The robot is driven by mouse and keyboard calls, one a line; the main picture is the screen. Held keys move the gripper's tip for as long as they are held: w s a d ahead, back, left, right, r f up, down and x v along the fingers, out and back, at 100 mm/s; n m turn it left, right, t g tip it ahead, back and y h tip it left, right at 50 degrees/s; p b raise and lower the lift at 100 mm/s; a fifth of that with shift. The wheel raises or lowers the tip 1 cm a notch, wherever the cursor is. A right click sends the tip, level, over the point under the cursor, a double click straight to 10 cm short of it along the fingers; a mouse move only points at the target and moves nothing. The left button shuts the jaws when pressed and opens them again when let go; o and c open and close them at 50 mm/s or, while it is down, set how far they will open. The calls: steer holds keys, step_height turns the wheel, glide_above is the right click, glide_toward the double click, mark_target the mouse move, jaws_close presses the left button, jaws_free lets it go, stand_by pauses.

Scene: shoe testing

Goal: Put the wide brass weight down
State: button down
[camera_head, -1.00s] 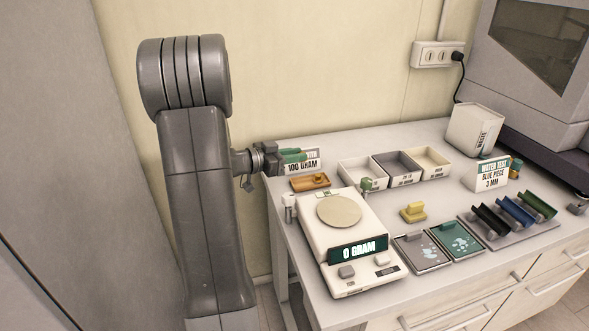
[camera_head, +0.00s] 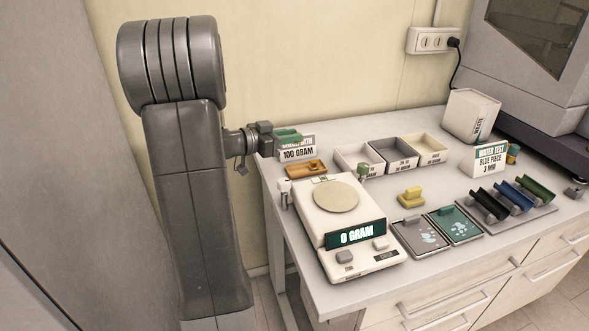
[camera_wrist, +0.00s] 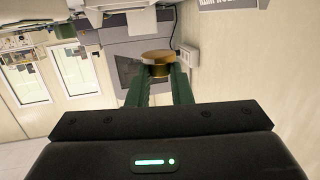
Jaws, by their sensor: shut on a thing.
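The weight cannot be made out in the head view. The orange tray holds a small brown piece. The white scale (camera_head: 322,224) stands in front of the tray; its round plate (camera_head: 336,197) is bare and its display reads 0 GRAM.
A yellow block (camera_head: 410,197), two flat pads (camera_head: 419,240) and a rack of coloured troughs (camera_head: 505,212) lie to the right. A white box (camera_head: 468,117) and a blue-piece sign (camera_head: 489,158) stand at the back right.

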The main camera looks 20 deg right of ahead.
mark_target(289, 166)
steer(key=shift+f+b, duration=0.25)
steer(key=shift+b, duration=0.3)
step_height(289, 166, down, 9)
steer(key=shift+f+b, duration=0.2)
steer(key=shift+b, duration=0.5)
steer(key=shift+f, duration=0.15)
steer(key=c, duration=1.3)
jaws_free()
steer(key=shift+a+r, duration=0.15)
steer(key=shift+r, duration=0.05)
steer(key=v, duration=1.1)
steer(key=shift+s+a, duration=0.2)
steer(key=shift+a, duration=0.2)
